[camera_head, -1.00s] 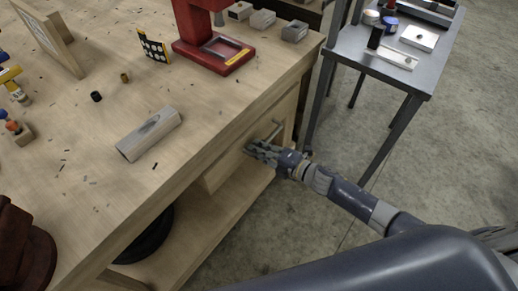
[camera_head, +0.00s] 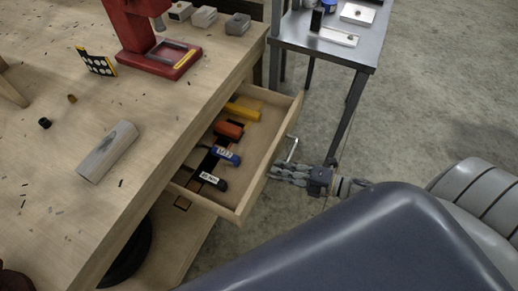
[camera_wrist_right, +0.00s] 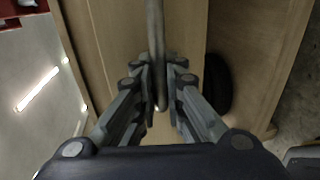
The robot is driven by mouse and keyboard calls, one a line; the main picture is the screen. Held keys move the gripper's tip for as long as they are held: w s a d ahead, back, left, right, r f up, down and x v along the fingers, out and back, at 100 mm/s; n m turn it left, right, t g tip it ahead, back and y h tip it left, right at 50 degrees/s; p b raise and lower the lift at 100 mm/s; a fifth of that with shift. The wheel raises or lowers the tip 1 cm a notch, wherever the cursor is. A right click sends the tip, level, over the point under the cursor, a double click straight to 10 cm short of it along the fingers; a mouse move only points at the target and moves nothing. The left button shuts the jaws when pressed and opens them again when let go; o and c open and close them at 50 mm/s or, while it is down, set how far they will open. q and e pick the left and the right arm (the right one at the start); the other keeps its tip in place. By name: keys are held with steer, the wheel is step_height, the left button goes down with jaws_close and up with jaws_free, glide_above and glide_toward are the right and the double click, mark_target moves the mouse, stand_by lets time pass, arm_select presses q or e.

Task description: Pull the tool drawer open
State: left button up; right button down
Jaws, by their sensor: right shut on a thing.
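The wooden tool drawer (camera_head: 252,196) stands pulled out from under the workbench in the head view. In it lie a yellow tool (camera_head: 242,112), an orange one (camera_head: 229,129), a blue one (camera_head: 226,155) and a black one (camera_head: 209,180). A metal bar handle (camera_head: 292,147) is on its front. My right gripper (camera_head: 276,171) is at the handle. In the right wrist view, its fingers (camera_wrist_right: 160,95) are shut around the handle bar (camera_wrist_right: 156,40). My left gripper is not in view.
The wooden workbench (camera_head: 60,150) holds a grey block (camera_head: 108,151), a red press (camera_head: 150,45) and small blocks. A grey metal table (camera_head: 345,58) stands beyond the drawer at the right. A black round object (camera_head: 127,257) sits on the lower shelf. Concrete floor is open at right.

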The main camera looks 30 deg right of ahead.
steer(key=f+v, duration=0.2)
steer(key=v, duration=0.7)
steer(key=shift+s, duration=0.3)
steer(key=shift+a+f, duration=0.1)
steer(key=c, duration=1.7)
jaws_free()
steer(key=v, duration=1.2)
